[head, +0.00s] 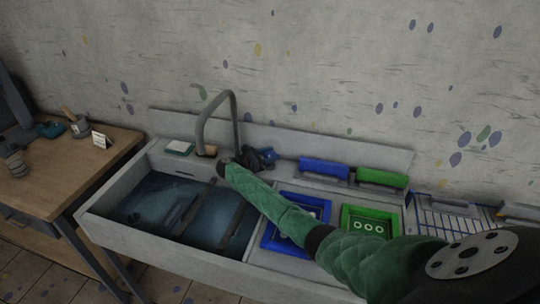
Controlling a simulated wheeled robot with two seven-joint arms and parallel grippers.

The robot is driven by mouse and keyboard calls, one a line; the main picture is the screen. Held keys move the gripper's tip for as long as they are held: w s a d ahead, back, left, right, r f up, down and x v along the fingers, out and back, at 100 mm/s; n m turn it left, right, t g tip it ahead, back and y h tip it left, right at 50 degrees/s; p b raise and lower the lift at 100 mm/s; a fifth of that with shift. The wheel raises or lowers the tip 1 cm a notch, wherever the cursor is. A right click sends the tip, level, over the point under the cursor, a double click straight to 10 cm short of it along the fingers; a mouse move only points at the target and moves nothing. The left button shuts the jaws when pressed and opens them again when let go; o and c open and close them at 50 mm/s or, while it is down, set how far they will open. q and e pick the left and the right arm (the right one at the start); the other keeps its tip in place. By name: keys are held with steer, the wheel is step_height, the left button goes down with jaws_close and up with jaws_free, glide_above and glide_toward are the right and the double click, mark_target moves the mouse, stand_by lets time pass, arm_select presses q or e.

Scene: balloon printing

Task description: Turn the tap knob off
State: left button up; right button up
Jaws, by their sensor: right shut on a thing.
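My right arm, in a green quilted sleeve, reaches in from the lower right across the sink's right side. My right gripper (258,160) is dark and small, at the foot of the tap. The fingers and the tap base overlap, so the exact grip and the knob's angle are hard to see. My left gripper is out of view.
Blue and green trays (348,232) lie on the counter right of the sink, partly behind my arm. Blue and green rollers (381,179) lie along the back. A wire rack (455,222) stands at right. A wooden table (70,175) with small items stands at left.

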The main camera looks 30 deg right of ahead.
mark_target(265, 156)
steer(key=o, duration=1)
steer(key=shift+r, duration=0.1)
steer(key=shift+c, duration=0.2)
steer(key=shift+w+a, duration=0.1)
steer(key=shift+a, duration=0.15)
steer(key=a, duration=0.2)
steer(key=a+p, duration=0.1)
steer(key=a, duration=0.1)
steer(key=a+p, duration=0.1)
steer(key=a, duration=0.1)
steer(key=shift+w+a, duration=0.3)
steer(key=shift+a, duration=0.3)
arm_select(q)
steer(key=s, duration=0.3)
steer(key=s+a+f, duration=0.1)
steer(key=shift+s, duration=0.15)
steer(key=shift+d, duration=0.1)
